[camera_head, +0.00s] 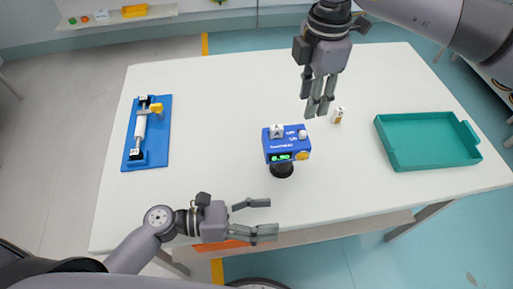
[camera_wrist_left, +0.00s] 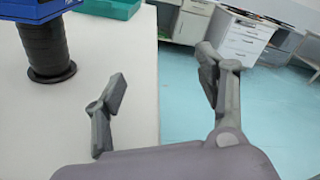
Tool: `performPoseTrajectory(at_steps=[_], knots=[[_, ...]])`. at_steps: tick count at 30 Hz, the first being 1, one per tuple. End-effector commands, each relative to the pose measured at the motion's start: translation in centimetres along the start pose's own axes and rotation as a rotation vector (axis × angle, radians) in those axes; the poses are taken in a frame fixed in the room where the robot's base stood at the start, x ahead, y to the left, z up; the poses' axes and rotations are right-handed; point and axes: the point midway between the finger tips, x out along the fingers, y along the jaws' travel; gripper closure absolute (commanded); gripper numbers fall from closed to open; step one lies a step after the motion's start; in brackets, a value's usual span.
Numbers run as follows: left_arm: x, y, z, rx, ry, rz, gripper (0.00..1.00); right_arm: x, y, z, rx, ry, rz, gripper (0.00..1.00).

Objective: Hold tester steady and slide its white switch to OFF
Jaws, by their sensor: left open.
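The tester (camera_head: 285,147) is a blue box with a lit green display, standing on a black round base (camera_head: 282,171) near the table's middle. White parts and small markings show on its top; I cannot tell which is the switch or its position. My left gripper (camera_head: 270,217) is open and empty at the table's front edge, in front of the tester and apart from it. In the left wrist view the black base (camera_wrist_left: 45,45) is left of my open fingers (camera_wrist_left: 162,80). My right gripper (camera_head: 319,108) points down above and right of the tester, not visibly touching it; its opening is unclear.
A blue fixture board (camera_head: 158,150) with a white cylinder lies at the table's left. A green tray (camera_head: 430,158) lies at the right. A small white and brown item (camera_head: 338,116) stands right of the tester. White tabletop (camera_head: 215,110) is clear between the fixture and tester.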

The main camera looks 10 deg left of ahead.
Motion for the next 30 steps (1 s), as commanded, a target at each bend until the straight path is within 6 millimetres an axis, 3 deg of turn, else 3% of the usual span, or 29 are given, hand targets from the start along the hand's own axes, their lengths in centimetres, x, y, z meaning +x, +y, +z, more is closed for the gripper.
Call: performPoseTrajectory(at_steps=[1,3,6,12,17,28,30], knots=[[-0.3,2.1,2.0,0.081,-0.019,0.056,0.35,0.0,0.0,0.0,0.0,0.0,0.0,0.67],[-0.7,4.4,4.5,0.177,-0.048,0.127,0.35,0.0,0.0,0.0,0.0,0.0,0.0,0.67],[-0.7,6.8,7.8,0.289,-0.087,0.197,0.35,0.0,0.0,0.0,0.0,0.0,0.0,0.67],[-0.6,8.9,11.4,0.402,-0.132,0.265,0.35,0.0,0.0,0.0,0.0,0.0,0.0,0.67],[-0.6,9.7,10.9,0.414,-0.138,0.277,0.35,0.0,0.0,0.0,0.0,0.0,0.0,0.67],[0.0,12.5,4.6,0.408,-0.138,0.277,0.35,0.0,0.0,0.0,0.0,0.0,0.0,0.67],[1.2,12.8,4.9,0.418,-0.142,0.273,0.35,0.0,0.0,0.0,0.0,0.0,0.0,0.67]])
